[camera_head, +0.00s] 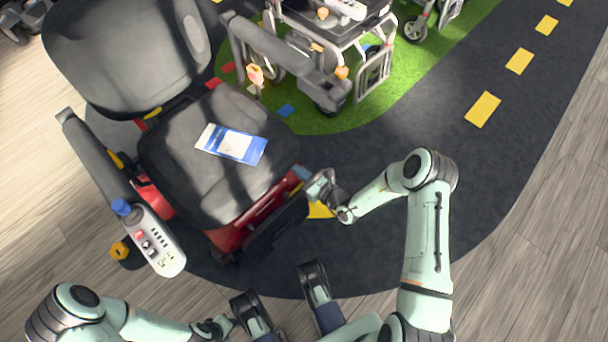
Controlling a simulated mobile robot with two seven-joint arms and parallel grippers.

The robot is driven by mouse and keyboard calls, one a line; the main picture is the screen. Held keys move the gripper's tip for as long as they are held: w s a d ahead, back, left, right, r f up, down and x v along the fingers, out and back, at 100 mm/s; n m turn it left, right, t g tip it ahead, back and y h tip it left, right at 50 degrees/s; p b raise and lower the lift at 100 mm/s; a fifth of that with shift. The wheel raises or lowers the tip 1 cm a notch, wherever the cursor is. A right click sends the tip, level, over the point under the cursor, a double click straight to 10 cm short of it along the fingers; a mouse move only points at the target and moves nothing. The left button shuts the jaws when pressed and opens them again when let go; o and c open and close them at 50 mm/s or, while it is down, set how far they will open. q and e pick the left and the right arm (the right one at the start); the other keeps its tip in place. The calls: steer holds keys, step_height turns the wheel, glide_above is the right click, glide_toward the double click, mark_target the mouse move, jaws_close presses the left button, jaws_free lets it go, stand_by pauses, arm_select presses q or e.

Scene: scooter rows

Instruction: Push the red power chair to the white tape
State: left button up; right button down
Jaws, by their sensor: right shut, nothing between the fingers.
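The red power chair (215,165) stands at the left, with a dark grey seat and backrest and a red base. A blue and white card (232,144) lies on its seat. A joystick panel (155,240) with a blue knob is on its near armrest. My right gripper (328,190) is shut and empty, beside the front corner of the chair near its footrest; I cannot tell if it touches. My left gripper (217,328) is low at the bottom, apart from the chair; its fingers are too small to read. No white tape shows.
A second wheeled chair (325,50) stands on a green patch (400,105) behind the red one. Yellow dashes (483,109) run along the dark lane at the right. The lane right of my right arm is clear. Wood floor (560,230) borders it.

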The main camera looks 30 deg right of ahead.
steer(key=shift+r+b+x, duration=0.15)
steer(key=shift+b+x, duration=0.1)
steer(key=shift+x, duration=0.6)
steer(key=shift+r+b+x, duration=0.1)
steer(key=shift+b+x, duration=0.1)
steer(key=shift+x, duration=0.7)
steer(key=shift+w, duration=0.1)
steer(key=shift+r+x, duration=0.25)
steer(key=shift+x, duration=1.2)
steer(key=shift+r+x, duration=0.2)
steer(key=shift+x, duration=1.25)
steer(key=shift+r+x, duration=0.25)
steer(key=shift+x, duration=1.2)
steer(key=shift+w, duration=0.15)
steer(key=shift+r+x, duration=0.25)
steer(key=shift+x, duration=1.25)
steer(key=shift+r+x, duration=0.2)
steer(key=shift+x, duration=1.25)
steer(key=shift+r+x, duration=0.25)
steer(key=shift+x, duration=1.25)
steer(key=shift+a, duration=0.1)
